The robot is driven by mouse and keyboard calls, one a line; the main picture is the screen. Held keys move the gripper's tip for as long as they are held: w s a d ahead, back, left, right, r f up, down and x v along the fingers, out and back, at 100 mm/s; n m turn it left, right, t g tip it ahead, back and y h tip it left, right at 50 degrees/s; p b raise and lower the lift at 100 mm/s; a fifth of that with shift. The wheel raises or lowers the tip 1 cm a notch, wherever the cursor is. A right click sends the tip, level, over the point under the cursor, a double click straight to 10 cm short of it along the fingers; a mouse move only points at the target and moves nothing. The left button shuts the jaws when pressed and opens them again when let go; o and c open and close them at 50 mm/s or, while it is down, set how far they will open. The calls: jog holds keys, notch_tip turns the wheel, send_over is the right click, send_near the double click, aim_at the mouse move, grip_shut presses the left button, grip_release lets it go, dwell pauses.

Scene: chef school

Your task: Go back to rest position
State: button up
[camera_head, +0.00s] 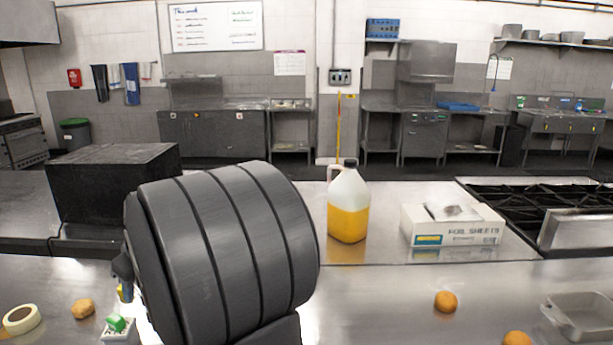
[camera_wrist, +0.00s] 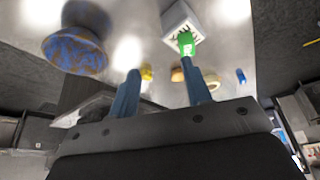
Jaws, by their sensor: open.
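My gripper (camera_wrist: 160,66) shows in the wrist view as two blue fingers set apart, with nothing held between them. Past the fingers in the wrist view is a white holder (camera_wrist: 174,20) with a green item (camera_wrist: 186,43). The same white holder (camera_head: 117,334) and green item (camera_head: 116,323) stand at the lower left in the head view, apart from the gripper.
A tape roll (camera_head: 37,318) and a potato-like item (camera_head: 83,308) lie at left. A bottle of yellow liquid (camera_head: 348,218), a foil box (camera_head: 452,238), an orange (camera_head: 446,302) and a metal tray (camera_head: 590,323) are at right.

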jog(key=w+d+r, duration=0.1)
jog(key=d+r, duration=0.2)
jog(key=d, duration=0.2)
jog(key=s+a+f+n, duration=0.1)
jog(key=a+f, duration=0.3)
jog(key=a, duration=0.6)
jog(key=s+a+f+n+g, duration=0.1)
jog(key=a+f, duration=0.4)
jog(key=a, duration=0.5)
jog(key=s+a+f+n, duration=0.1)
jog(key=a+f, duration=0.3)
jog(key=a, duration=0.6)
jog(key=shift+s+f, duration=0.25)
jog(key=shift+s, duration=0.15)
